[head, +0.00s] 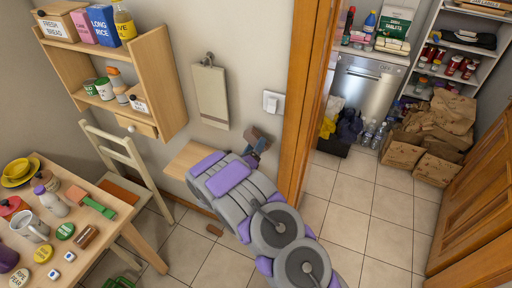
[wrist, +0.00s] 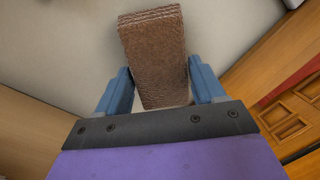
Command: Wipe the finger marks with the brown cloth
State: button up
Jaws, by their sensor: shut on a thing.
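The brown cloth (wrist: 155,52) is a folded, textured pad. My gripper (wrist: 162,88) has its blue fingers shut on it, one on each side, and the cloth sticks out ahead of them toward a pale wall. In the head view, my gripper (head: 258,148) and the cloth (head: 252,134) are close to the wall, just below and left of the white light switch (head: 273,102). I cannot tell whether the cloth touches the wall. No finger marks can be made out in either view; my arm and the cloth hide part of the wall.
A wooden door frame (head: 305,90) stands right of the switch, with a pantry beyond. A small wooden ledge (head: 187,160) is beside my arm. A chair (head: 130,165) and laden table (head: 115,205) are at left.

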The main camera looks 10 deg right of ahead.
aim_at(266, 148)
jog(key=shift+w+a, duration=0.2)
jog(key=shift+a, duration=0.25)
jog(key=shift+w+d, duration=0.25)
jog(key=shift+d, duration=0.65)
jog(key=shift+s+d, duration=1.3)
jog(key=shift+d, duration=0.2)
jog(key=shift+s+d, duration=0.85)
jog(key=shift+d, duration=0.15)
jog(key=shift+d+b, duration=0.2)
jog(key=shift+b, duration=0.1)
jog(key=shift+w+d, duration=0.1)
jog(key=shift+w+a+r+b, duration=0.1)
jog(key=shift+w+a+b, duration=0.15)
jog(key=shift+w+a, duration=0.65)
jog(key=shift+w+a+f+b, duration=0.1)
jog(key=shift+w+a+b, duration=0.2)
jog(key=shift+w+a, duration=0.6)
jog(key=shift+w+a+r+b, duration=0.1)
jog(key=shift+w+a+b, duration=0.25)
jog(key=shift+a, duration=0.9)
